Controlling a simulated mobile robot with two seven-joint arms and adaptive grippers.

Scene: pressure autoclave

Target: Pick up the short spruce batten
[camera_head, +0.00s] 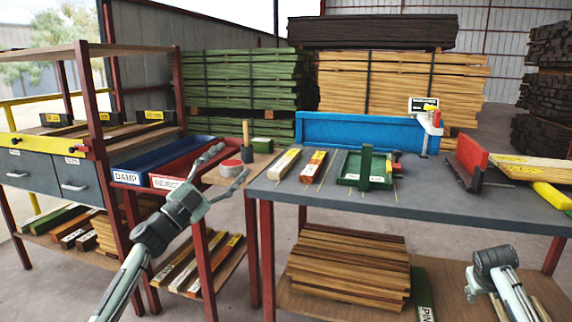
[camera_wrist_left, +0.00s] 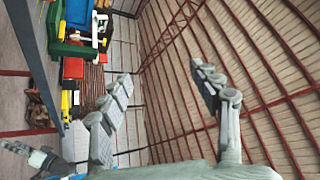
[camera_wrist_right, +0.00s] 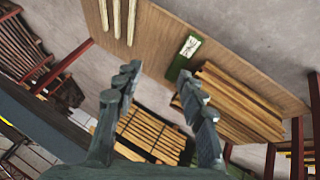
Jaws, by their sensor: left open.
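A pale yellow batten with a white label (camera_head: 285,164) lies on the grey worktable (camera_head: 420,198). An orange-brown batten with a white label (camera_head: 313,166) lies just right of it. The labels are too small to read, so I cannot tell which piece is the short spruce batten. My left gripper (camera_head: 230,164) is open and empty, left of the table above the red tray's right end; its spread fingers also show in the left wrist view (camera_wrist_left: 165,90). My right gripper (camera_wrist_right: 160,98) is open and empty, low by the table's lower shelf; its fingers are outside the head view.
A green fixture (camera_head: 366,180) and a red-faced bracket (camera_head: 468,165) stand on the table, with pale boards (camera_head: 540,168) at right. Blue (camera_head: 150,160) and red (camera_head: 190,165) trays sit left.

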